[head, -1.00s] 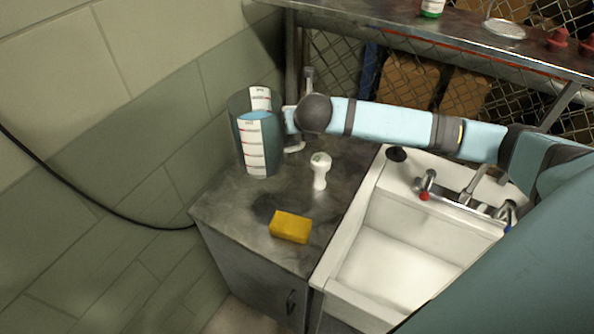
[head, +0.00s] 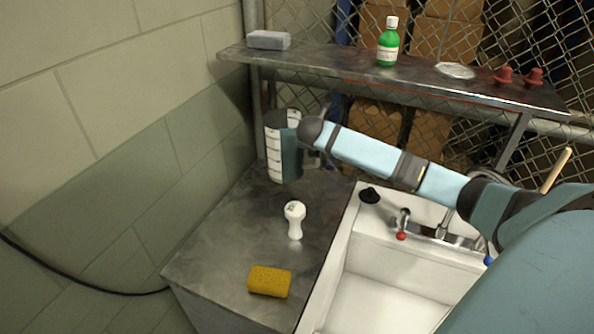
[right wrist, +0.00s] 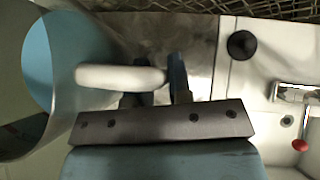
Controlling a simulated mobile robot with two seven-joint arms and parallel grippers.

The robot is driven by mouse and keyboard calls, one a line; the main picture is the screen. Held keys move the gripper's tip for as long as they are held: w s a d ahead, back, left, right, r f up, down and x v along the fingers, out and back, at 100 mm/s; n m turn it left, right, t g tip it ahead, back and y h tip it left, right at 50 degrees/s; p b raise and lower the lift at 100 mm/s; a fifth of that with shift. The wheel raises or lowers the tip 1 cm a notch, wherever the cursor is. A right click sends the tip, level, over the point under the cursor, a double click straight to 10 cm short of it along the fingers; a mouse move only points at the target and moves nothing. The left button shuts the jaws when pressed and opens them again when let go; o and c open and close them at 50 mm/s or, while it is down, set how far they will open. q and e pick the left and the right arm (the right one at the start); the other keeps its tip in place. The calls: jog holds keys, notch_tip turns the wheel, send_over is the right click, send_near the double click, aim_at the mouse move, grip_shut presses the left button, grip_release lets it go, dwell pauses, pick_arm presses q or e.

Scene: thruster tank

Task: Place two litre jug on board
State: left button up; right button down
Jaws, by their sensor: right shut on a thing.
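The two litre jug (head: 283,150) is a clear cylinder with a white marked scale and a dark blue-green side. It stands upright over the back of the grey counter board (head: 225,235); I cannot tell whether its base touches. My right gripper (right wrist: 155,95) is at the jug's right side, shut on its pale handle (right wrist: 115,77). The right fingertips are mostly hidden in the head view. My left gripper is not in view.
A white-handled tool (head: 295,220) and a yellow sponge (head: 269,282) occupy the counter's front and middle. The white sink (head: 385,300) adjoins at the right. A metal shelf (head: 340,65) overhangs the back, carrying a green bottle (head: 388,45). The counter's left side is clear.

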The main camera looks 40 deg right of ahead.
aim_at(317, 165)
jog(key=shift+w+f+p, duration=0.15)
jog(key=shift+f+p, duration=0.15)
jog(key=shift+f, duration=3.3)
jog(key=c, duration=1.2)
grip_release()
jog(key=shift+f, duration=0.25)
jog(key=shift+o, duration=0.8)
jog(key=shift+s+r, duration=0.15)
jog(key=shift+s, duration=0.05)
